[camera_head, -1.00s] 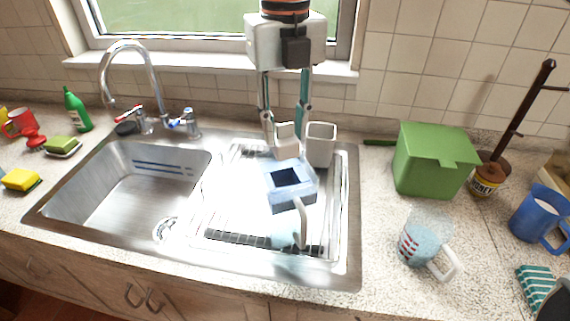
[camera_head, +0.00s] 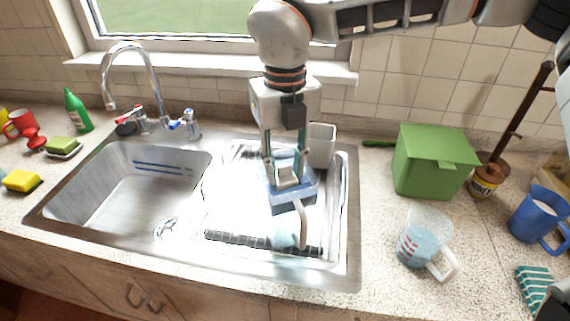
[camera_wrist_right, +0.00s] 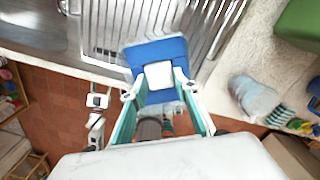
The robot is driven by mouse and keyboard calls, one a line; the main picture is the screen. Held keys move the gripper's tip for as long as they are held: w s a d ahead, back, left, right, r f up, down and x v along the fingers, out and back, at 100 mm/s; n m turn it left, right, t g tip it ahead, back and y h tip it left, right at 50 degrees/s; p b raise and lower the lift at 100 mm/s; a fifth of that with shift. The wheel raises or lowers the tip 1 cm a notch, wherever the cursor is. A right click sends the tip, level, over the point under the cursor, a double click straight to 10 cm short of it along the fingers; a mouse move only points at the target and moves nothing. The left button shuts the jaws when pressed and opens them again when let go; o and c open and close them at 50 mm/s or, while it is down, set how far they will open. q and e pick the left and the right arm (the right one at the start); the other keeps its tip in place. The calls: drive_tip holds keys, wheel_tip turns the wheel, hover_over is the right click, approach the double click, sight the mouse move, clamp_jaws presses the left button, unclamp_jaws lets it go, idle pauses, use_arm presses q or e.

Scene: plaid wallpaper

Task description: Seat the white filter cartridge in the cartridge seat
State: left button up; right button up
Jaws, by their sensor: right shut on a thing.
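The white filter cartridge (camera_head: 287,174) is between the fingers of my right gripper (camera_head: 285,183), which is shut on it. It also shows in the wrist view (camera_wrist_right: 158,74), with the teal and white fingers of the right gripper (camera_wrist_right: 158,88) on either side. Below it is a pale blue jug (camera_head: 290,199) with a white handle, standing on the drainboard. The cartridge seat looks to be the dark opening in the jug's top, which the gripper and cartridge now cover. I cannot tell how deep the cartridge sits.
A white square cup (camera_head: 321,146) stands close behind the jug, to the right of the gripper. A green box (camera_head: 433,163) and a measuring cup (camera_head: 424,242) are on the right counter. The sink basin (camera_head: 140,190) at left is empty.

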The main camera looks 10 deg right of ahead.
sight(285, 165)
drive_tip(key=shift+f, duration=0.2)
drive_tip(key=o, duration=0.8)
drive_tip(key=shift+r, duration=0.15)
wheel_tip(285, 165, up, 12)
drive_tip(key=shift+b, duration=0.35)
